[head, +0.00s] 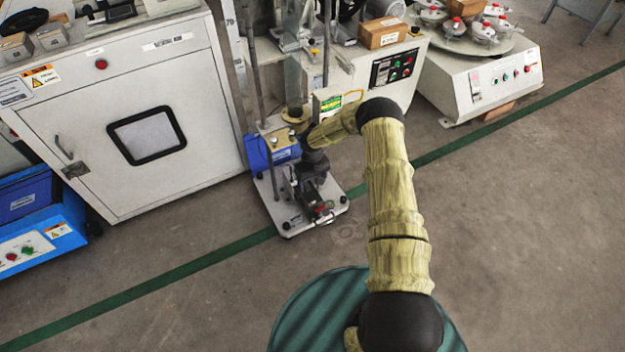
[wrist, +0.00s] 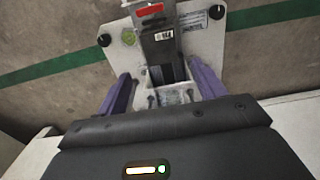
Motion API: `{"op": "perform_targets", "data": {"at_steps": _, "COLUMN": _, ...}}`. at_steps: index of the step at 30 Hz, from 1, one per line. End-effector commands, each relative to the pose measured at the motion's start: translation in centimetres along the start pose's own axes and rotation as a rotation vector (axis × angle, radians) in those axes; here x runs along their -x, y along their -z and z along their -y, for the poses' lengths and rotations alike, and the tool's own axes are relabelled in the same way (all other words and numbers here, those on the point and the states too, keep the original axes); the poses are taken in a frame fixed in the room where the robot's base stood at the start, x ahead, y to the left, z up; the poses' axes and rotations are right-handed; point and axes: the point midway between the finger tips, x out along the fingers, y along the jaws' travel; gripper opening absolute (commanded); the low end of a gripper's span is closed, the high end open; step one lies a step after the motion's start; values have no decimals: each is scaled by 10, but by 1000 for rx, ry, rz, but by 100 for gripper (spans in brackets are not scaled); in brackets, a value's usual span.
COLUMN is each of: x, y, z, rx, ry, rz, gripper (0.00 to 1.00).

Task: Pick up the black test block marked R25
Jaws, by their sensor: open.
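My gripper (wrist: 160,72) is open, with its two purple fingers apart on either side of a dark block-like part (wrist: 162,45). This part has a small white label, too small to read, so I cannot tell whether it is the R25 block. It sits on a white base plate (wrist: 207,45), with a red piece beyond it. No contact with the fingers is clear. In the head view, my arm reaches down to the drop tester's base plate (head: 334,196), where the gripper is small and partly hidden among dark parts.
A white cabinet (head: 190,75) with a dark window stands left of the tester. A blue box (head: 275,146) sits by the tester column. A white machine with a control panel (head: 400,68) stands behind, and a turntable machine (head: 490,85) at the right. The floor at right is clear.

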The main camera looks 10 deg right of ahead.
Motion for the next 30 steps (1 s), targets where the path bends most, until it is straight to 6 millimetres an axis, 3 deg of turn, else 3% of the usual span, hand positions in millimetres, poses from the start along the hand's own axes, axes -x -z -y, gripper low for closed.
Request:
{"op": "perform_targets", "data": {"at_steps": 8, "x": -7, "y": 0, "z": 0, "rx": 0, "ry": 1, "rz": 1, "gripper": 69}}
{"op": "perform_targets", "data": {"at_steps": 24, "x": -88, "y": 0, "z": 0, "rx": 1, "ry": -1, "rz": 1, "gripper": 69}}
{"op": "perform_targets", "data": {"at_steps": 30, "x": -101, "y": 0, "z": -1, "rx": -2, "ry": -1, "rz": 0, "gripper": 69}}
